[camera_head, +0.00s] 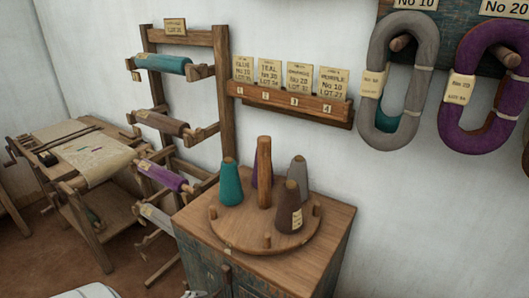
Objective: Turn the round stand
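The round stand (243,238) is a flat wooden disc on top of a cabinet, with a tall wooden post (264,172) at its middle and short pegs (267,241) near its rim. A teal cone (230,186) stands at its left and a brown cone (290,212) with a paper label at its front right. A grey cone (298,171) stands behind the brown one. A purple cone (254,175) is mostly hidden behind the post. A small part of my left gripper (195,294) shows at the bottom edge, apart from the stand; its opening is cut off. My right gripper is out of view.
The cabinet (330,232) bears the stand. A wall rack (290,101) holds several labelled cards. A wooden frame (226,90) with yarn rolls stands left of the cabinet, and a work table (72,180) is further left. Yarn hanks (383,60) hang at the upper right.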

